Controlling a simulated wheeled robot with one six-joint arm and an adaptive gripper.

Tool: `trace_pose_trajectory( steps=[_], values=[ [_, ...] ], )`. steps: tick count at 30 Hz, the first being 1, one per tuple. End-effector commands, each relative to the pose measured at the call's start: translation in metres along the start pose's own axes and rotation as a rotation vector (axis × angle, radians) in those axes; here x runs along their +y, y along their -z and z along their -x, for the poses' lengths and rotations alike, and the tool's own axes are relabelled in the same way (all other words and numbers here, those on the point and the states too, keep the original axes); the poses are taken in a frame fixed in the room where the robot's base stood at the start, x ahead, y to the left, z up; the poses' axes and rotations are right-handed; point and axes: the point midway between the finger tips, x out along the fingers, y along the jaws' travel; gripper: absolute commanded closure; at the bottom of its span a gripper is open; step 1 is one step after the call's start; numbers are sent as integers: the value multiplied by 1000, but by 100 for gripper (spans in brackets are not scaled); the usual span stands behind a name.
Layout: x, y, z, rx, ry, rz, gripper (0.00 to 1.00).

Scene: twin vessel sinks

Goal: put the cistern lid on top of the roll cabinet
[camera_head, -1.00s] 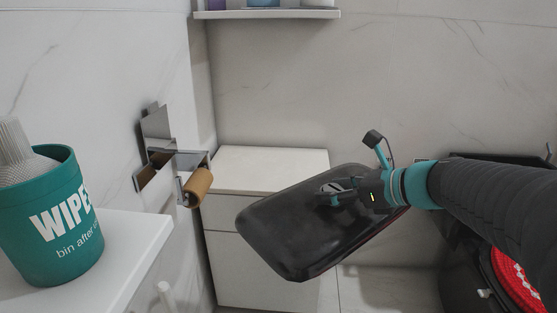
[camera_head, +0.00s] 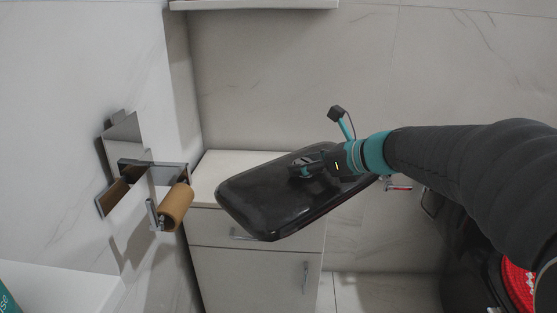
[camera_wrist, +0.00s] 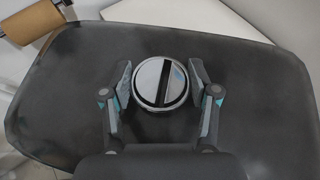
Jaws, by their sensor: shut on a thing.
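The cistern lid (camera_head: 270,204) is a black rounded slab with a round chrome button. My gripper (camera_head: 305,168) is shut on the lid at the button and holds it tilted in the air. In the wrist view, my gripper's two fingers (camera_wrist: 160,88) stand on both sides of the chrome button, and the lid (camera_wrist: 65,85) fills most of the picture. The roll cabinet (camera_head: 222,170) is a white cabinet with a drawer and a door, against the back wall. The lid overlaps its top and front in the head view and hides part of them. Whether they touch, I cannot tell.
A chrome holder with a brown cardboard roll (camera_head: 176,206) sticks out from the left wall beside the cabinet. A white shelf (camera_head: 255,4) is above. A black bin-like object with a red top (camera_head: 517,280) is at lower right. A white ledge (camera_head: 60,288) is at lower left.

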Motion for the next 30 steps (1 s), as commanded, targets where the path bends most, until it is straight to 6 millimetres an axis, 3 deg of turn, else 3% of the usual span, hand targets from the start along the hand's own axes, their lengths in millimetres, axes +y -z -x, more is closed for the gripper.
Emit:
trace_pose_trajectory(
  steps=[12,21,30],
  values=[
    [-31,-37,-71,-3,-4,4,100],
    [-46,-54,-107,-3,-5,4,100],
    [-46,-34,-114,-3,-3,3,100]
  ],
)
